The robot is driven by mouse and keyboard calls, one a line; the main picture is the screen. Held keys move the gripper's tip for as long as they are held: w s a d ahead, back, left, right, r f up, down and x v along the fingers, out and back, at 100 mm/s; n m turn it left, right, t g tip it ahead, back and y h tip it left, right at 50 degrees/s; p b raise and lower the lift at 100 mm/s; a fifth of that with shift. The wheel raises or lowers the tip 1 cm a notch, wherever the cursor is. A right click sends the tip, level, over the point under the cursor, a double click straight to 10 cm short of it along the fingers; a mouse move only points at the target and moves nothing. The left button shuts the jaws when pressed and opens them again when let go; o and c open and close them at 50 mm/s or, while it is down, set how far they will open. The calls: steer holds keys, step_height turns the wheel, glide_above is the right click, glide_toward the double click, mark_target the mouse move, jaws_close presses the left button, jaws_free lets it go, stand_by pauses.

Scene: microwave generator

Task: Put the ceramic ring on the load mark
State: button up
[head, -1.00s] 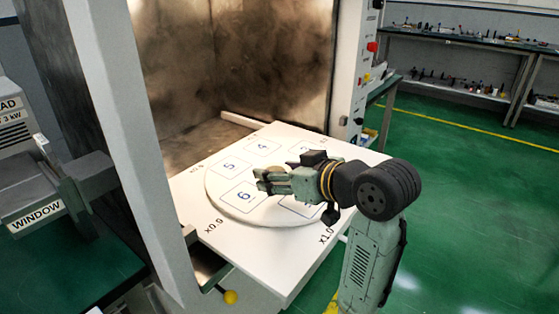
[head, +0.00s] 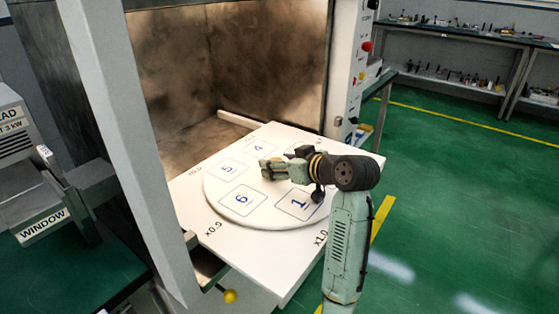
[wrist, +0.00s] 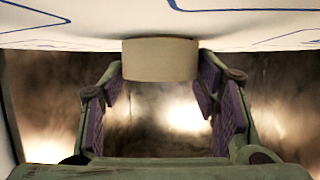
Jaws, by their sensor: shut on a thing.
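The ceramic ring (wrist: 160,59) is a short beige cylinder at the top middle of the wrist view. My gripper (wrist: 159,80) is shut on it, with a fingertip at each side. The ring is close to the white round plate (wrist: 90,28); I cannot tell whether it touches. In the head view my gripper (head: 266,168) is over the middle of the round plate (head: 254,215), and the ring is hidden there. The plate carries blue numbered squares; 1, 4, 5 and 6 can be read. I cannot tell which marking is the load mark.
The plate lies on a white slab (head: 272,276) in front of an open, scorched chamber (head: 235,65). A pale frame post (head: 120,130) stands at the left. A grey box marked WINDOW (head: 40,222) is at far left. Green floor lies open at right.

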steer(key=shift+s+f+b, duration=0.15)
steer(key=shift+f+b, duration=0.25)
steer(key=shift+f, duration=0.25)
steer(key=o, duration=1.2)
steer(key=shift+f, duration=0.15)
steer(key=v, duration=0.4)
steer(key=r+b+v, duration=0.1)
steer(key=v, duration=0.7)
steer(key=shift+r, duration=0.3)
